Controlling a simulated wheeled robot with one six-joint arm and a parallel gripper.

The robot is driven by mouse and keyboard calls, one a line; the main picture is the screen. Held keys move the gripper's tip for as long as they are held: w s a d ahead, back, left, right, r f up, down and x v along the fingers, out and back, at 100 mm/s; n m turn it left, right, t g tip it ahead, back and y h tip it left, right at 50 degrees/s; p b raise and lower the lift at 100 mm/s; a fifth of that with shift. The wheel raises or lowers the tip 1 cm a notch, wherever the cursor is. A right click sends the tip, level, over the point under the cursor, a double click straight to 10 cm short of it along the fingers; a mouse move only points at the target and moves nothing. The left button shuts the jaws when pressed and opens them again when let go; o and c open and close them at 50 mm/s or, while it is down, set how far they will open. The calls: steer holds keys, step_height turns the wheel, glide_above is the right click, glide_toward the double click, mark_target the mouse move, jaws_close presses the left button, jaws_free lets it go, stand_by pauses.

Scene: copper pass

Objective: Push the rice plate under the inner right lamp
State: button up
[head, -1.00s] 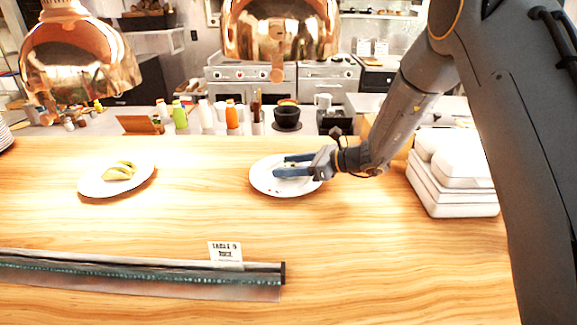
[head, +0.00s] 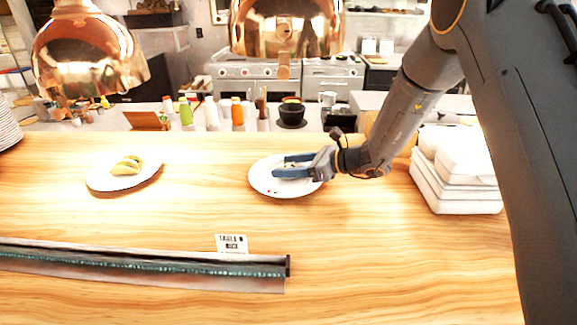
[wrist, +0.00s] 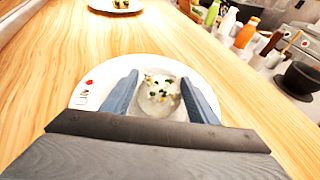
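The rice plate (head: 262,186) is a round white plate on the wooden counter, near the middle of the head view. My gripper (head: 283,167) reaches over it from the right, low down. In the wrist view the fingers (wrist: 160,92) are apart, one on each side of a white rice mound (wrist: 158,98) with green bits. I cannot tell whether they touch the mound or the plate. Two copper lamps hang above: one at the left (head: 85,55), one near the middle (head: 287,25), cut by the top edge. I cannot tell which is the inner right one.
A second white plate (head: 103,184) with folded yellowish food stands to the left, with clear counter between. A ticket rail (head: 150,268) with a card (head: 231,243) lies in front. White boxes (head: 455,190) are stacked at the right. Bottles (head: 210,112) stand behind the counter.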

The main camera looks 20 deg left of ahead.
steer(key=o, duration=0.4)
steer(key=b+v, duration=0.3)
steer(key=v, duration=0.5)
steer(key=shift+a, duration=0.1)
steer(key=shift+s+d+r+p, duration=0.15)
steer(key=shift+s+d+p, duration=0.35)
steer(key=shift+s, duration=1.45)
steer(key=shift+s+d+r+p, duration=0.2)
steer(key=shift+s+d+p, duration=0.3)
steer(key=shift+s, duration=1.4)
steer(key=shift+s+d+r+p, duration=0.15)
steer(key=shift+s+d+p, duration=0.35)
steer(key=shift+s, duration=1.45)
steer(key=shift+a, duration=0.1)
steer(key=shift+s, duration=0.15)
